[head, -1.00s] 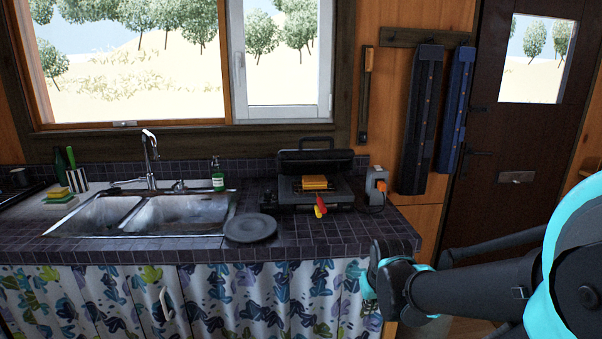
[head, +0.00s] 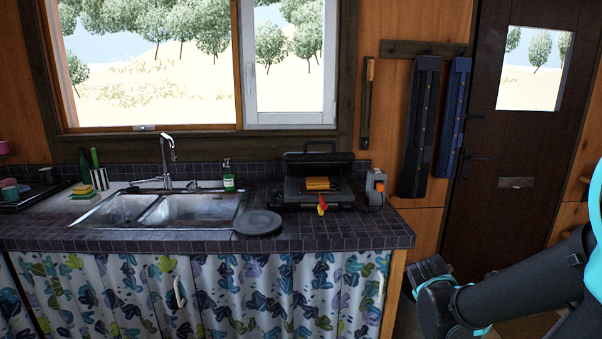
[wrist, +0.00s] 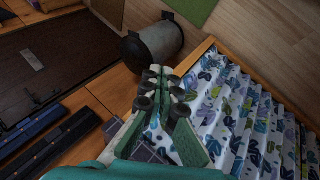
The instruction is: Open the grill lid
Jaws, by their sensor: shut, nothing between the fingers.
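The grill (head: 320,190) sits on the tiled counter under the window in the head view. Its dark lid (head: 318,162) stands raised at the back, with the handle at the top. A yellow-orange block (head: 317,183) lies on the grill, and a small red and yellow item (head: 321,204) is at its front. My gripper (wrist: 160,76) shows in the wrist view, shut and empty, well away from the grill. The grill is not visible there. In the head view only links of my arm show at lower right; the gripper cannot be made out.
A dark plate (head: 258,223) lies left of the grill, beside the sink (head: 190,207). A grey box with an orange part (head: 376,187) stands right of it. A patterned curtain (head: 200,290) hangs below the counter. A grey cylinder (wrist: 152,45) shows in the wrist view.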

